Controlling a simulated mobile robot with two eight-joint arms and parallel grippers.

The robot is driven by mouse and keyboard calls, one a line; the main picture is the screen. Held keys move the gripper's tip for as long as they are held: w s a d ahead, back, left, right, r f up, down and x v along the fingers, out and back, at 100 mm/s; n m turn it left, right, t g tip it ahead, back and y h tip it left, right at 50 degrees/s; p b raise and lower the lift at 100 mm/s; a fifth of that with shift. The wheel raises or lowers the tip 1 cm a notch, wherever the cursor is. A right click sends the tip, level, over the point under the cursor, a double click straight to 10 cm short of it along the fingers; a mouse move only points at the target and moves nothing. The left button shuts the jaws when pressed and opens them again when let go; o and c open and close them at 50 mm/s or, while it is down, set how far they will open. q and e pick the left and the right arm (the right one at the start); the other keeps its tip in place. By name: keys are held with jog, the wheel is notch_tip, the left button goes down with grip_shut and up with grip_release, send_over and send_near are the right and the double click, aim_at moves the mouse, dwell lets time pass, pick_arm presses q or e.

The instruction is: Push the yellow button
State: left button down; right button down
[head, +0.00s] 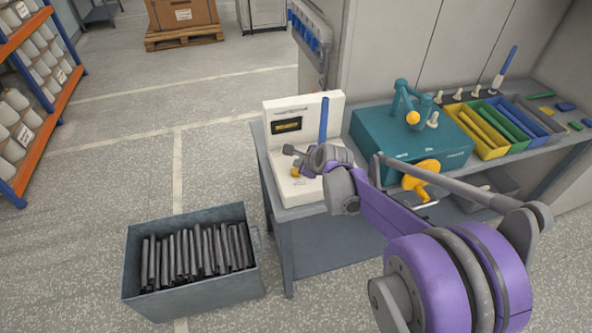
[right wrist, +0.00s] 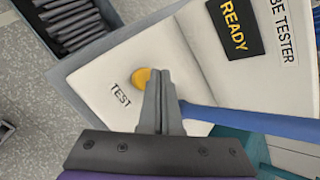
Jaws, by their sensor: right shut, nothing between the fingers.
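The yellow button (right wrist: 142,77) is on the white tube tester (right wrist: 185,50), beside a "TEST" label. In the head view the yellow button (head: 295,172) shows just left of my right gripper (head: 290,152). The tester (head: 335,105) stands on the left end of the grey bench, with a blue tube (head: 323,118) upright on it. In the right wrist view my right gripper (right wrist: 160,75) is shut and empty. Its fingertips overlap the button's right edge in the picture; I cannot tell whether they touch it. My left gripper is not in view.
A teal machine (head: 375,135) stands right of the tester. Several coloured bins (head: 490,150) sit farther right on the bench. A grey crate (head: 140,300) of dark tubes stands on the floor at left.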

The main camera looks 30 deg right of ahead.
jog(key=shift+f, duration=0.1)
dwell(0.5)
jog(key=shift+f+b, duration=0.35)
jog(key=shift+f+b, duration=0.4)
jog(key=shift+f, duration=0.15)
dwell(0.6)
jog(key=shift+r, duration=0.15)
jog(key=shift+r+p, duration=0.6)
jog(key=shift+r, duration=0.2)
jog(key=shift+r+p, duration=1.6)
jog(key=shift+r, duration=1)
jog(key=shift+f, duration=0.1)
